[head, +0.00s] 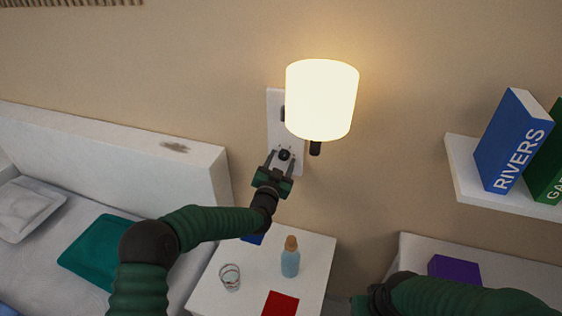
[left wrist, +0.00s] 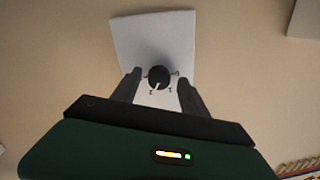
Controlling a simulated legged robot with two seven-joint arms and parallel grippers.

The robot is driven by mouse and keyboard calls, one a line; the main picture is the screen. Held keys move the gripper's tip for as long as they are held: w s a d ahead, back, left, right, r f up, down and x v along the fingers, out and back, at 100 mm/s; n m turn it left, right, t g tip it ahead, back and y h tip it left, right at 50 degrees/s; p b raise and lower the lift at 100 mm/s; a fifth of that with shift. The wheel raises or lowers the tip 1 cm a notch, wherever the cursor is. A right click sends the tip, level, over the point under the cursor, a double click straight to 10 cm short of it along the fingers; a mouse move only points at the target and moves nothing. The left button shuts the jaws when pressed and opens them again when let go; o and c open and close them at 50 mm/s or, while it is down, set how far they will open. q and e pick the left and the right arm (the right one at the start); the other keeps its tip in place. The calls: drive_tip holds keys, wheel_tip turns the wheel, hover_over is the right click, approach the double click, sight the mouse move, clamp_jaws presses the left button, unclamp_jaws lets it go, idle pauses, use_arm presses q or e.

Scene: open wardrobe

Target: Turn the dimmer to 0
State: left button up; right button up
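The dimmer knob (head: 284,155) is a small black dial low on a white wall plate (head: 274,104), below and left of the lit lamp (head: 321,97). In the left wrist view the knob (left wrist: 158,77) has a white pointer aimed down and slightly left, with small marks around it on the plate (left wrist: 150,38). My left gripper (head: 283,158) is open, its fingers on either side of the knob with gaps in the left wrist view (left wrist: 160,85). Whether the fingertips reach around the knob is unclear. My right arm is at the lower right; its fingers are not clear.
A white nightstand (head: 318,262) below holds a blue bottle (head: 290,262), a glass (head: 230,277) and a red item (head: 281,303). A bed with a white headboard (head: 120,150) is at left. A shelf (head: 462,172) with books (head: 512,140) is at right.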

use_arm(q)
drive_tip(key=shift+s+d+r, duration=0.1)
clamp_jaws()
